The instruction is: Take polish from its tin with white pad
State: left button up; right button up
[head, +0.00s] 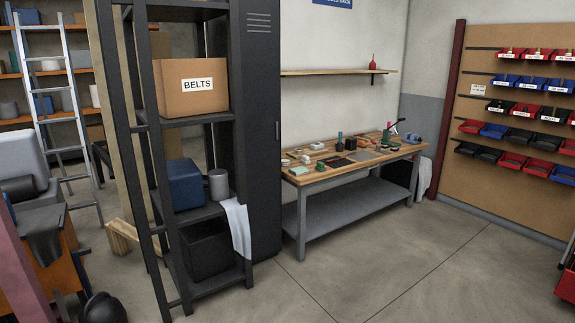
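A workbench (315,173) with a wooden top and grey legs stands across the room against the back wall. Many small items lie on it, too small to name surely. A pale flat block (295,171) lies near its left front corner, and I cannot tell if it is the white pad. Small whitish pieces (304,158) lie behind it. I cannot pick out the polish tin at this distance. Neither of my grippers shows in the head view.
A dark shelf rack (190,216) with a BELTS box (190,86) stands nearer, left of the bench. A tall dark locker (262,130) adjoins it. A ladder (68,105) leans at the left. Bins (510,54) hang at the right. The middle floor (380,255) is clear.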

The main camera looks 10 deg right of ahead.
aim_at(305, 161)
jog(key=i+l+z, duration=0.1)
jog(key=i+z, duration=0.35)
jog(key=i, duration=1.25)
